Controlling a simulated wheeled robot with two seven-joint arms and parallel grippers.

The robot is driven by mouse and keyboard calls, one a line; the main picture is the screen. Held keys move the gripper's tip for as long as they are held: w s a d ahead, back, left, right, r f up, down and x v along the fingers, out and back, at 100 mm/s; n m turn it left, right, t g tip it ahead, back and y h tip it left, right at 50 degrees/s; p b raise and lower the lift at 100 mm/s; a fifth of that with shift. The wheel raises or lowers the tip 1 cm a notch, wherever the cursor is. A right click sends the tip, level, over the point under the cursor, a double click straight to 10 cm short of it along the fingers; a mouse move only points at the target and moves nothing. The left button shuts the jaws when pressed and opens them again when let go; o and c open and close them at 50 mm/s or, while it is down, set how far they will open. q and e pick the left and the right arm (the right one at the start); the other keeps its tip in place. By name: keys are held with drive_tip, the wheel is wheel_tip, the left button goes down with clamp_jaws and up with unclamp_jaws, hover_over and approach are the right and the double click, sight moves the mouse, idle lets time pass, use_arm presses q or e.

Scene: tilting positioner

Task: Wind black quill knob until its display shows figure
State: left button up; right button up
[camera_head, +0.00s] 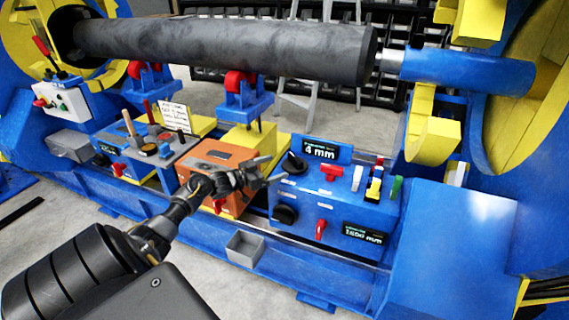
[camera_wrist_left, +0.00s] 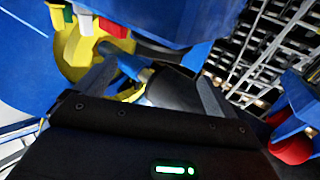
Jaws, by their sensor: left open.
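A blue control box (camera_head: 335,200) stands at the centre right. It has a black knob (camera_head: 294,162) on its top left and another black knob (camera_head: 285,214) on its front. The upper display (camera_head: 320,151) reads 4 mm, and the lower display (camera_head: 363,233) reads 1600 mm. The small labels are too blurred to tell which knob is the quill one. My left gripper (camera_head: 275,168) is open and empty, just left of the upper knob, apparently not touching it. My right gripper is out of view.
A dark cylinder (camera_head: 225,48) lies across above, with the blue quill (camera_head: 465,72) at its right end. An orange box (camera_head: 215,165) stands behind my left wrist. Red, yellow and green controls crowd the blue box's right side. A grey open tray (camera_head: 245,249) hangs low in front.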

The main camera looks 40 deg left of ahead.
use_arm(q)
drive_tip(key=v, duration=0.3)
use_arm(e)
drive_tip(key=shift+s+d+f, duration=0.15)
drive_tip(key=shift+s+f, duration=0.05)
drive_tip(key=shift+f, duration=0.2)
